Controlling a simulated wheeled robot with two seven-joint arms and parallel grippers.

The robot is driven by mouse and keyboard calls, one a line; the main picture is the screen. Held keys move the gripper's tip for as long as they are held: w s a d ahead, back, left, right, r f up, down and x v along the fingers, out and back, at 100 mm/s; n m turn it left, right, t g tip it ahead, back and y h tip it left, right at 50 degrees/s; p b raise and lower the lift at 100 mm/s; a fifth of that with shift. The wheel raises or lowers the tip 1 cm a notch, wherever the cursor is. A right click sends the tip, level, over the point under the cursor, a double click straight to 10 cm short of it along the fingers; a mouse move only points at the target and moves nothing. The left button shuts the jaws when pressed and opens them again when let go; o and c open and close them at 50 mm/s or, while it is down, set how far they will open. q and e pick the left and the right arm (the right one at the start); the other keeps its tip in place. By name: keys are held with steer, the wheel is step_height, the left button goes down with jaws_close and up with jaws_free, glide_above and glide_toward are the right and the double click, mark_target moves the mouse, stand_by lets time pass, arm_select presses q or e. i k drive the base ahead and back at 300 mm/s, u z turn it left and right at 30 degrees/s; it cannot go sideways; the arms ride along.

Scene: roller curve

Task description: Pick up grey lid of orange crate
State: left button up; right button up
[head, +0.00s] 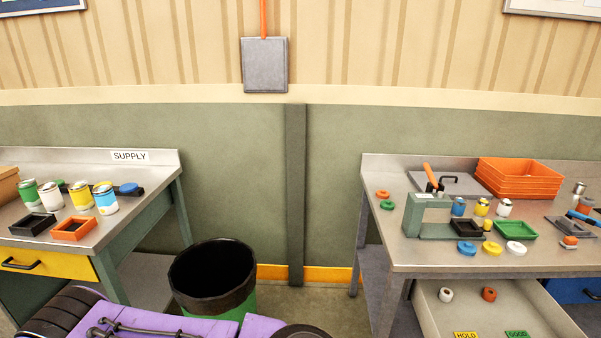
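The orange crate (520,181) stands open at the back of the right workbench, its ribbed walls facing me. A flat grey lid (472,187) with a dark handle on top lies on the bench just left of the crate, its right edge close to or against it. An orange-handled tool (430,174) overlaps the lid's left part in the picture; I cannot tell whether it touches the lid. Neither of my grippers is in view.
A grey-green press-like stand (427,213), several small cans, a green tray (515,230) and loose coloured lids stand in front of the grey lid. An open drawer (430,302) juts out below. A black-topped bin (212,275) stands between this bench and the left supply bench (147,207).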

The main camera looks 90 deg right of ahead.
mark_target(463, 185)
steer(key=i, duration=0.3)
steer(key=z, duration=3.1)
